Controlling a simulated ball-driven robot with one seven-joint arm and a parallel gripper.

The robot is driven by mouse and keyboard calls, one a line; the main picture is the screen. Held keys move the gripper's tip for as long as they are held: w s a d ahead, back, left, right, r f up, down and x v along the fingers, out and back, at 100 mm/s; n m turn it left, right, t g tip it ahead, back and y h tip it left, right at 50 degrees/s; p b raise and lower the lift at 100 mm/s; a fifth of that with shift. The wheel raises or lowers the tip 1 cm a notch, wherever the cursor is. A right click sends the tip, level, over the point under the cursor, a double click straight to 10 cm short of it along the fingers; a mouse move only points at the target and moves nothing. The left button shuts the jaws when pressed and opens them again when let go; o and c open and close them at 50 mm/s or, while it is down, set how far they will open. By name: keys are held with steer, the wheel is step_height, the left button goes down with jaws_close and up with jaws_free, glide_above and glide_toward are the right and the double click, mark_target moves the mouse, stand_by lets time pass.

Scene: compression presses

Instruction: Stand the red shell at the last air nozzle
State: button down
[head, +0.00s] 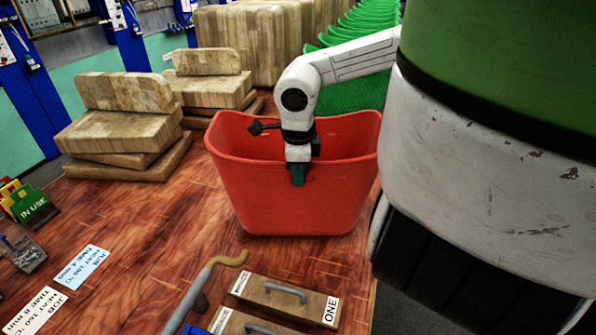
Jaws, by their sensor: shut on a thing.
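The red shell (290,205) is a large red tub-like shape with an open top and flared rim. It appears upright at the centre of the brown wood-grain table. My gripper (297,174) comes down from above and is shut on the shell's near rim. Part of the front wall is hidden behind the fingers. A grey hose-like piece with a curved tan tip (232,259), possibly an air nozzle, is in front of the shell. I cannot tell whether the shell's base touches the table.
Boxes with handles, one labelled ONE (288,299), lie at the front. Job cards (82,267) lie at left near a green IN USE sign (32,207). Stacked tan blocks (127,140) stand behind left; green shells (352,92) line the back. Open table lies left of the shell.

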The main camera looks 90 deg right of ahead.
steer(key=shift+f, duration=0.1)
steer(key=c, duration=1.2)
jaws_free()
step_height(320, 180, up, 12)
steer(key=a+b, duration=0.1)
steer(key=shift+a, duration=0.15)
